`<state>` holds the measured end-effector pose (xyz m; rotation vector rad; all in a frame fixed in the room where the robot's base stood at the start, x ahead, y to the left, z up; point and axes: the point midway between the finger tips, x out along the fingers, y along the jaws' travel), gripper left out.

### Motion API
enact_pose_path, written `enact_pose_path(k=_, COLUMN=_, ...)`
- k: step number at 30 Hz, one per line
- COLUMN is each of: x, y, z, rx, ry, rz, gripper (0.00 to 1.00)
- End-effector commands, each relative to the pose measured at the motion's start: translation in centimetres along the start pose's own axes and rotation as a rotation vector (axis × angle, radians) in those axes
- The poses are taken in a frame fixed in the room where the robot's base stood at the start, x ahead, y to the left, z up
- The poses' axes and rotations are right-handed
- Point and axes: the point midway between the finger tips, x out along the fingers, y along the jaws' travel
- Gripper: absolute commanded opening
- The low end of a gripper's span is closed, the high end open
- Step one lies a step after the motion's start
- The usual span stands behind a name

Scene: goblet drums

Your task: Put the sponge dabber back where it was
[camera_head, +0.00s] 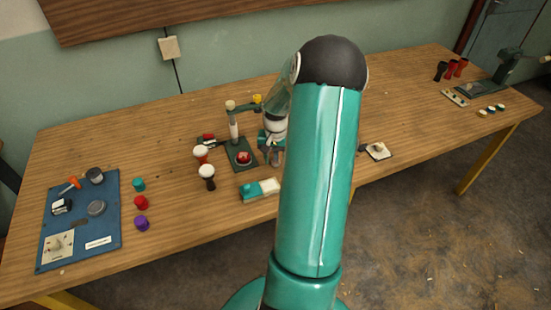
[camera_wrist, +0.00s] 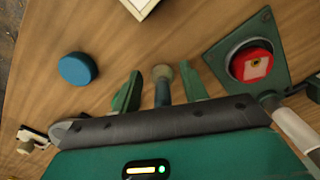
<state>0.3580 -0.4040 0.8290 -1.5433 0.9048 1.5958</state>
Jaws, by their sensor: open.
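My gripper (camera_wrist: 161,88) is open, its two green fingers apart in the wrist view. Between them is a small thing with a tan rounded end and a dark stem, which looks like the sponge dabber (camera_wrist: 162,76). Gaps show on both sides of it; its lower part is hidden by my gripper body. In the head view my gripper (camera_head: 272,158) is low over the table, just right of the green press plate (camera_head: 235,165). A red drum piece (camera_head: 243,157) sits on that plate; it also shows in the wrist view (camera_wrist: 252,65).
A green-and-white block (camera_head: 260,189) lies in front of my gripper. A blue round thing (camera_wrist: 77,68) is left of my fingers in the wrist view. A white pad (camera_head: 378,151) lies right of my arm.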

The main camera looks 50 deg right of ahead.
Motion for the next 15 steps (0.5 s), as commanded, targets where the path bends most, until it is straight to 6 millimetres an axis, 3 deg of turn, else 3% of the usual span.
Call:
enact_pose_path(k=5, x=-2.4, y=0.0, z=-0.1, rx=0.001, ry=0.005, rz=0.001, gripper=0.44)
enact_pose_path(k=15, x=-9.5, y=0.0, z=-0.1, rx=0.001, ry=0.005, rz=-0.001, gripper=0.44)
